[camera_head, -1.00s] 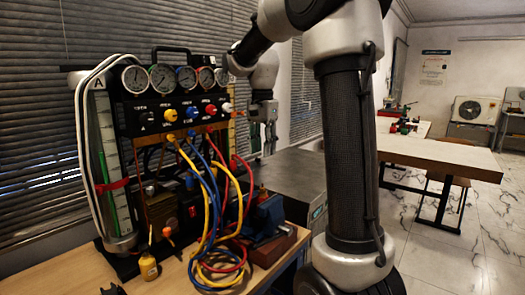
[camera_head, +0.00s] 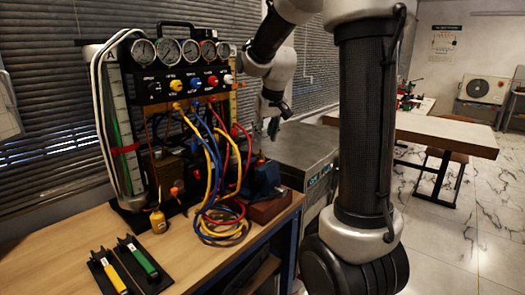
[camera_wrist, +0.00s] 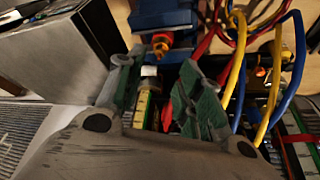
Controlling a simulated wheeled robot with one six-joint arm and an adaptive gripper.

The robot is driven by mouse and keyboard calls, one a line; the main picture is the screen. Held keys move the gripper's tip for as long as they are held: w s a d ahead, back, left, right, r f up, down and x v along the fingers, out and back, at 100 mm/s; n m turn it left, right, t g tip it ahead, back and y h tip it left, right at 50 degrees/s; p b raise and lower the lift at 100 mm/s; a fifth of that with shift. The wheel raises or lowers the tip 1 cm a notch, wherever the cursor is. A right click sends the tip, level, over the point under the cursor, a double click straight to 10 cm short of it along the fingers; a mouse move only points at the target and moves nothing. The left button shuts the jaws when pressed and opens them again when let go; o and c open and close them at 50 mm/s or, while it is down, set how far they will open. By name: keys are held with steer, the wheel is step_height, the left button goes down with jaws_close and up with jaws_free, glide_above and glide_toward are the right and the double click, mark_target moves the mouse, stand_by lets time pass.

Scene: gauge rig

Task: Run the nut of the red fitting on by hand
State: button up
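The gauge rig (camera_head: 165,90) stands on the bench with yellow, blue and red hoses. The red hose (camera_head: 243,150) runs down its right side. I cannot make out the red fitting or its nut clearly in the head view. My gripper (camera_head: 275,118) is right of the rig, above the grey cabinet and apart from the hoses. In the wrist view its two fingers (camera_wrist: 163,68) stand apart with nothing clamped between them. Beyond the gap show a white-capped, yellowish part (camera_wrist: 147,100) and a small red piece (camera_wrist: 167,116), partly hidden by the fingers; whether this is the fitting I cannot tell.
A blue vise (camera_head: 265,180) sits on a reddish block at the bench's right. A yellow bottle (camera_head: 158,221) and black holders with a yellow tool (camera_head: 115,278) and a green tool (camera_head: 141,257) are on the bench. A grey cabinet (camera_head: 302,150) stands behind; bare wood lies in front.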

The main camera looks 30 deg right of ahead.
mark_target(261, 152)
steer(key=x, duration=0.7)
steer(key=shift+f, duration=0.2)
jaws_close()
